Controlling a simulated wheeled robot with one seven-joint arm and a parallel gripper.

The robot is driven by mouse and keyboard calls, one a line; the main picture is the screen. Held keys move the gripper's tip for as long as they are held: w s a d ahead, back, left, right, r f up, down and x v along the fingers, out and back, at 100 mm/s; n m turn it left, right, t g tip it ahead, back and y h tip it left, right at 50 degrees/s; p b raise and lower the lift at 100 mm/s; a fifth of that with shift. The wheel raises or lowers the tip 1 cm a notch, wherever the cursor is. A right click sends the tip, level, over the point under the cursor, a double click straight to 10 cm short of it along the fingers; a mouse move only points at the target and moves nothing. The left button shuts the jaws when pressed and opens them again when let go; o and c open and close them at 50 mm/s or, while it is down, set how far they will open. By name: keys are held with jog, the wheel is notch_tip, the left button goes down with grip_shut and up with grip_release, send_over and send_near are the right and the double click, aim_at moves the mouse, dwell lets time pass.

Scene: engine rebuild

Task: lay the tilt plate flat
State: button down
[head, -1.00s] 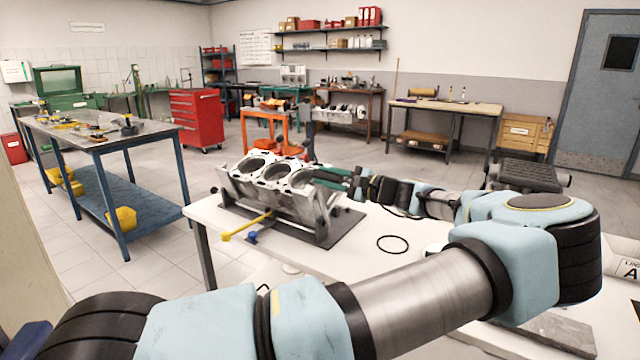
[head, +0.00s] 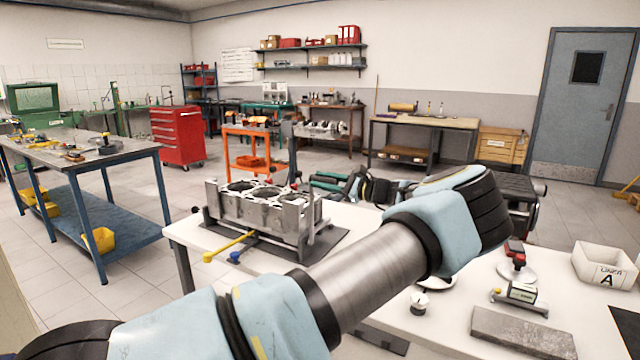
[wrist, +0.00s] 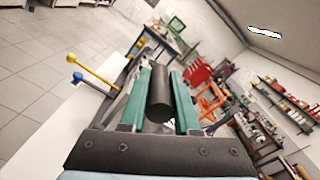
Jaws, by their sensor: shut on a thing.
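The grey engine block (head: 262,207) sits in the tilt fixture on the white bench, its top with several bores close to level. The tilt plate (head: 268,234) under it shows only as a thin edge, looking near flat; contact with its rest cannot be made out. My gripper (head: 328,183) is at the block's far right side, partly hidden by the block. In the wrist view its green fingers (wrist: 160,100) are shut on a dark round handle (wrist: 160,92). A yellow-knobbed lever (head: 230,246) and a blue knob (head: 235,257) stick out at the fixture's front.
My forearm crosses the front of the bench. Right of it lie a grey slab (head: 522,335), a red-topped gauge (head: 515,255) and a white bin marked A (head: 606,267). A blue-legged table (head: 75,150) stands left, across open floor.

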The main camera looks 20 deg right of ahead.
jog(key=shift+w+d+r, duration=0.1)
jog(key=shift+d, duration=0.05)
dwell(0.3)
jog(key=c, duration=0.7)
grip_release()
jog(key=shift+o, duration=0.2)
jog(key=b+v, duration=0.4)
jog(key=v, duration=0.6)
jog(key=shift+s+d, duration=0.25)
jog(key=shift+d, duration=0.05)
